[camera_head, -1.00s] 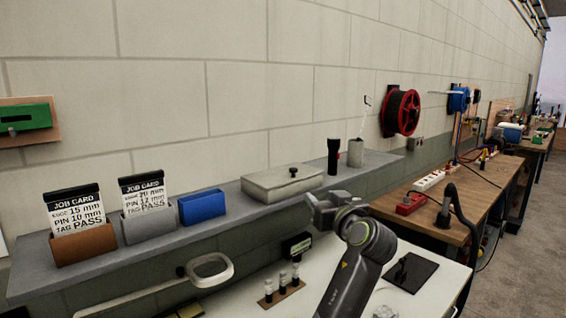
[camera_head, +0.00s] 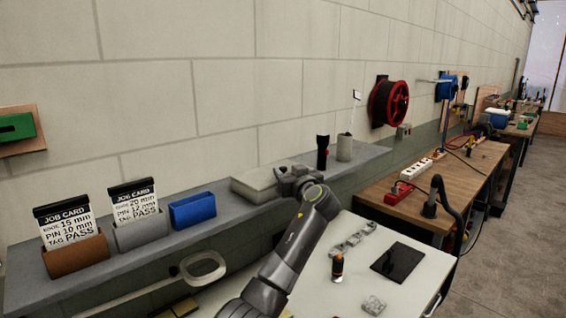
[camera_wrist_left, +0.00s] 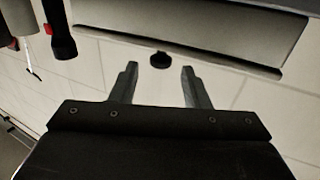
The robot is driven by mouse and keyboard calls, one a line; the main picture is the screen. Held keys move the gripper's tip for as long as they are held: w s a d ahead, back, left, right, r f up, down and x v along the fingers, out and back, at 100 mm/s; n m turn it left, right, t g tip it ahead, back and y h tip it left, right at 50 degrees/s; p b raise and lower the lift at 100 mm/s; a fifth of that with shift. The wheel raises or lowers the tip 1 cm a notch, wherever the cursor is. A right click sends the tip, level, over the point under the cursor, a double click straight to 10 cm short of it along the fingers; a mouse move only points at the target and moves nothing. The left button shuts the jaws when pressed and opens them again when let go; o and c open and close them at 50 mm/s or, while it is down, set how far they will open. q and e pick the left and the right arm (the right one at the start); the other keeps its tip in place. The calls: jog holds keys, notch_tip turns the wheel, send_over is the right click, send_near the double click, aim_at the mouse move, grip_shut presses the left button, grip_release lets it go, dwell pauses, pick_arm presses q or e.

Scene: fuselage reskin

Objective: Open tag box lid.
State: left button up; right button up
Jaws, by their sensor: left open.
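The tag box (camera_head: 255,186) is a pale grey box with a flat lid on the wall shelf. In the head view my left gripper (camera_head: 292,176) is at its right end and hides that part. In the left wrist view the box (camera_wrist_left: 200,28) shows inverted across the top, with its lid edge and round black knob (camera_wrist_left: 161,60). The open, empty left gripper (camera_wrist_left: 160,72) has its fingers on either side of the knob in the picture. I cannot tell whether they touch it. The lid looks shut. My right gripper is not in view.
A black flashlight (camera_head: 322,152) and a grey cup (camera_head: 344,147) stand right of the box. A blue bin (camera_head: 192,210) and two job card holders (camera_head: 140,232) stand left. The white table (camera_head: 345,290) below holds a black pad (camera_head: 398,262) and small parts.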

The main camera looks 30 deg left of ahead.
aim_at(285, 169)
pick_arm(q)
jog(key=shift+p+x, duration=0.5)
jog(key=shift+x, duration=1.5)
jog(key=shift+c, duration=0.2)
grip_shut()
